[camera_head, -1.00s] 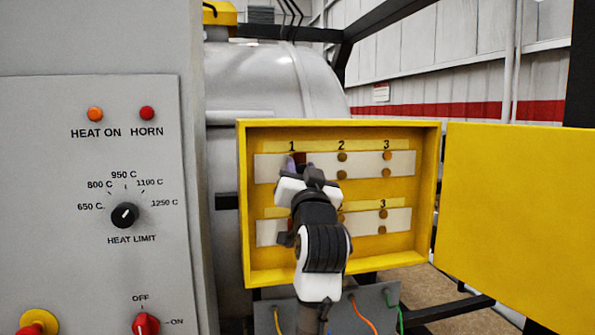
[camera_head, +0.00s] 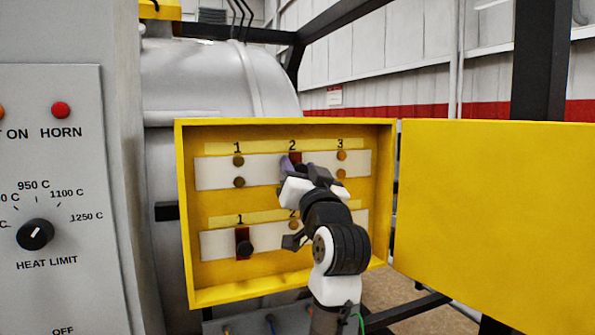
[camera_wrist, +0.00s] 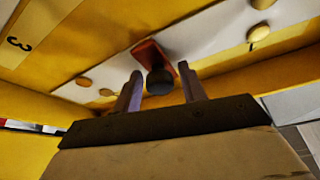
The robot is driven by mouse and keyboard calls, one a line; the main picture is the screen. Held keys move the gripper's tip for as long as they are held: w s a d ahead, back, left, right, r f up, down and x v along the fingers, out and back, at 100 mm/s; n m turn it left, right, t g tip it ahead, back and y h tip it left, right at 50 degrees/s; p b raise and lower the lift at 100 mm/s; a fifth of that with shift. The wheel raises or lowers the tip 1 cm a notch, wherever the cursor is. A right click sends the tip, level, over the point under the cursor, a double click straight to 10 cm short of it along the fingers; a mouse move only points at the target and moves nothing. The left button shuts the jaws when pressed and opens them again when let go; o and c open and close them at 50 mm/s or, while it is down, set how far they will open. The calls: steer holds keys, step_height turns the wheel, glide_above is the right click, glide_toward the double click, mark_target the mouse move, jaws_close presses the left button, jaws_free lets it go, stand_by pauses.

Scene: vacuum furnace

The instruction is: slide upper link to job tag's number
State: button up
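The upper link shows as a red plate with a black knob (camera_wrist: 160,80) in the wrist view. In the head view only a bit of its red plate (camera_head: 296,158) shows under the number 2 of the upper white strip (camera_head: 214,173); my gripper hides the rest. My gripper (camera_head: 290,165) is at this link. In the wrist view its two fingers (camera_wrist: 160,90) stand on either side of the knob, with small gaps visible, so it looks open around the knob. The lower link (camera_head: 244,244) sits at number 1 on the lower strip. I see no job tag.
The strips are inside a yellow box (camera_head: 187,215) with raised walls. Its yellow door (camera_head: 490,215) is swung open to the right. A grey control panel (camera_head: 50,285) stands at the left. Brass studs mark free positions 1 and 3 on the upper strip.

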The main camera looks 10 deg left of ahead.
steer(key=shift+o, duration=0.5)
steer(key=shift+s+d+f, duration=0.1)
steer(key=shift+s+f, duration=0.15)
steer(key=b+v, duration=0.5)
steer(key=v, duration=0.8)
steer(key=shift+b, duration=0.3)
steer(key=shift+s, duration=0.2)
